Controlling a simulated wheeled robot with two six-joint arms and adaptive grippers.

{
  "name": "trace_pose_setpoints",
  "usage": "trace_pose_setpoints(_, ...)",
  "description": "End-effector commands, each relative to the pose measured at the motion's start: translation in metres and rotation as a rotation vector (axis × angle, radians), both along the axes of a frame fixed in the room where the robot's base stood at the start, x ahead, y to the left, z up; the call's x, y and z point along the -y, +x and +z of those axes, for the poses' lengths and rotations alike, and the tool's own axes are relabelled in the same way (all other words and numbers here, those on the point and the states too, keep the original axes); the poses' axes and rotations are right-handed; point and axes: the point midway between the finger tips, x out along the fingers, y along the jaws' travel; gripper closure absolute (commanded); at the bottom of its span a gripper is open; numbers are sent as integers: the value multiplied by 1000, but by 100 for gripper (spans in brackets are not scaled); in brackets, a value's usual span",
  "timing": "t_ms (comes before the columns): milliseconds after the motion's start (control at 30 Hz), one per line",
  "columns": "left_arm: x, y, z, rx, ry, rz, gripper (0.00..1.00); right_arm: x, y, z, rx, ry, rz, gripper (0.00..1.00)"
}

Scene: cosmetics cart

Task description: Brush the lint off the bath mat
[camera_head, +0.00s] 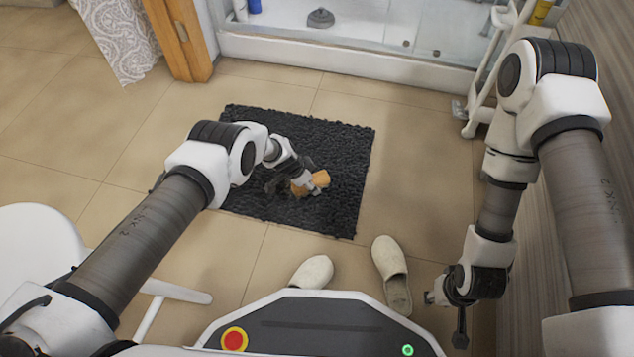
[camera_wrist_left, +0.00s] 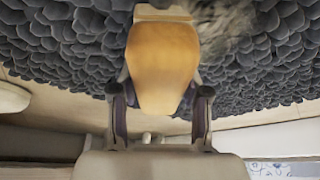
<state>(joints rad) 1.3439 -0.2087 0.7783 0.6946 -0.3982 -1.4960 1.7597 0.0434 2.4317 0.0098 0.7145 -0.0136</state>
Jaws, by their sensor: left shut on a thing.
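The dark, shaggy bath mat (camera_head: 345,150) lies flat on the tiled floor. My left gripper (camera_head: 300,184) is over the mat's middle, shut on a wooden brush (camera_head: 318,181). In the left wrist view the brush (camera_wrist_left: 162,65) sits between both fingers, its far end close against the mat; the bristles are hidden. A pale grey fuzzy patch, apparently lint (camera_wrist_left: 222,25), lies on the mat just beyond the brush's end, to the right. My right gripper (camera_head: 446,312) hangs low at the right, away from the mat, its fingers spread and empty.
Two pale slippers (camera_head: 390,262) lie on the floor between the mat and my base. A white stool (camera_head: 40,245) stands at the left. A shower enclosure edge (camera_head: 345,50) runs behind the mat, with a white rack (camera_head: 478,110) at the right.

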Motion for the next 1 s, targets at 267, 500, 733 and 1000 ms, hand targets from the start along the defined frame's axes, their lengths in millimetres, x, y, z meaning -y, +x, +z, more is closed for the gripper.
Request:
trace_pose_setpoints(267, -24, 5, -1, 1, 0, 3, 82, 0, 0, 4, 0, 0, 0, 60)
trace_pose_setpoints(500, -40, 8, -3, 0, 0, 1, 81, 0, 0, 4, 0, 0, 0, 60)
trace_pose_setpoints(733, -58, 11, -3, 0, 1, 3, 82, 0, 0, 7, 0, 0, 0, 60)
trace_pose_setpoints(1000, -79, 15, -2, -1, 1, 1, 82, 0, 0, 7, 0, 0, 0, 60)
